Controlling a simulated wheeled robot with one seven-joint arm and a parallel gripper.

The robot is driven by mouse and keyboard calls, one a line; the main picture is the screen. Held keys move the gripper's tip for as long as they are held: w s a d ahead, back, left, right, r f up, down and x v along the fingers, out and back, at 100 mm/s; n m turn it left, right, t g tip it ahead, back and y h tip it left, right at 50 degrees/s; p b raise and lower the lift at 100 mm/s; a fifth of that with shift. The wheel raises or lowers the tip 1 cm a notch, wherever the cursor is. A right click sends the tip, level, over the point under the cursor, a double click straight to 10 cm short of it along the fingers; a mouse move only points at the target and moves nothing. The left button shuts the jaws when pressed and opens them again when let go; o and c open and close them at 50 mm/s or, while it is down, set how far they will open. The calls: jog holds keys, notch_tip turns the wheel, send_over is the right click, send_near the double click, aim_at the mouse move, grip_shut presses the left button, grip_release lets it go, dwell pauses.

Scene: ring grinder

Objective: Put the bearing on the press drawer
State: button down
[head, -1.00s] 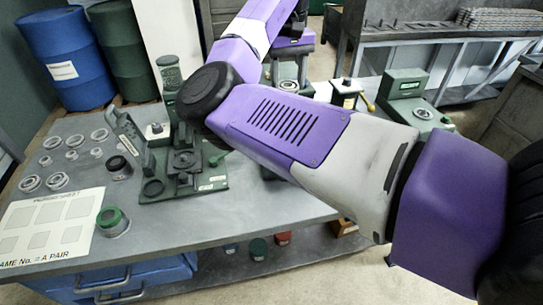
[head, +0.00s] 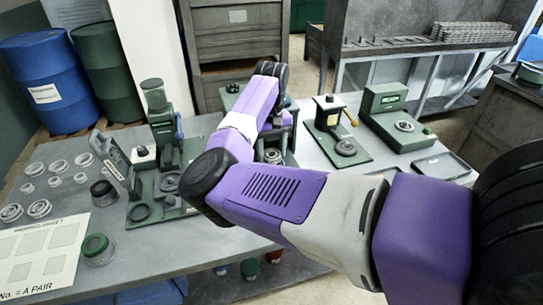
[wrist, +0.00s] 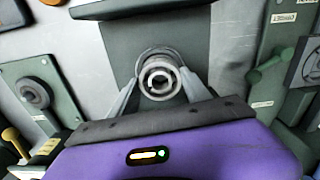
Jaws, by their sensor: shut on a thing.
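My gripper shows in the wrist view (wrist: 160,92), its two pale fingers closed on a round metal bearing (wrist: 159,77). In the head view, my gripper (head: 276,147) points down beyond my forearm, with a ring, apparently the bearing (head: 273,156), at its tips. Below the bearing in the wrist view is a dark grey-green flat strip, apparently the press drawer (wrist: 160,40), with a bar across its far end. The bearing is over this strip; whether it touches is unclear. In the head view my arm hides most of the press.
A green fixture with a press column (head: 165,130) stands to the left, a yellow-handled station (head: 335,130) and a green machine (head: 390,110) to the right. Several loose rings (head: 40,208) lie at the table's left, near a green-topped pot (head: 97,248) and a printed sheet (head: 45,250).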

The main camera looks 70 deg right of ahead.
jog(key=shift+f, duration=1.15)
jog(key=shift+f, duration=0.15)
jog(key=c, duration=0.5)
grip_release()
notch_tip(320, 180, up, 12)
jog(key=b, duration=0.1)
jog(key=shift+r, duration=0.2)
